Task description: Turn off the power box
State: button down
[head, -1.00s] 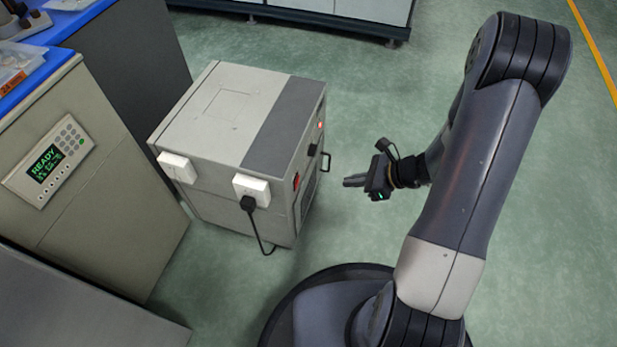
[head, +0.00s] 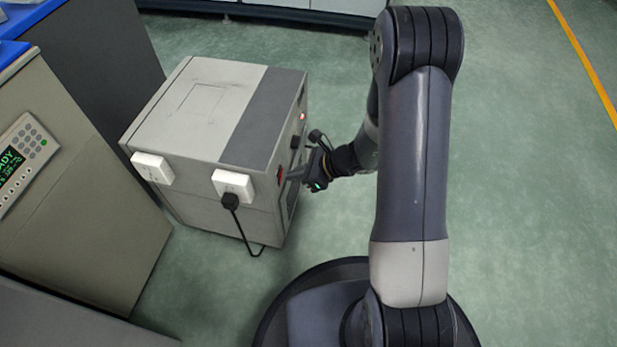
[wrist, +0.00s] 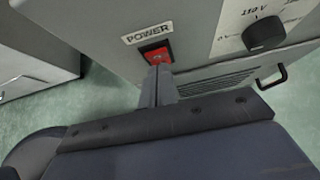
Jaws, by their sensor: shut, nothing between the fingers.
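The power box (head: 205,125) is a grey cabinet with a dark top strip, standing on the floor left of my arm. In the wrist view, its red switch (wrist: 156,54) sits below a POWER label (wrist: 147,33). A small red light (head: 302,117) glows on its front face in the head view. My gripper (wrist: 158,72) is shut and empty, with its fingertips at the lower edge of the red switch. They look close to or touching it; I cannot tell which. The fingertips partly cover the switch's lower part. In the head view my gripper (head: 288,176) is against the box's right-hand face.
A black dial (wrist: 265,34) and a black handle (wrist: 272,77) are right of the switch. A plug with a black cord (head: 236,215) is in the box's near side. A beige cabinet with a display (head: 80,180) stands at left. Floor at right is clear.

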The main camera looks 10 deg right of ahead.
jog(key=shift+w+a, duration=0.1)
jog(key=shift+a, duration=0.15)
jog(key=shift+a+r+p, duration=0.25)
jog(key=shift+r+p, duration=0.05)
jog(key=shift+p, duration=0.3)
jog(key=shift+f+h, duration=0.15)
jog(key=shift+h, duration=0.15)
jog(key=shift+r+p, duration=0.5)
jog(key=shift+r, duration=0.3)
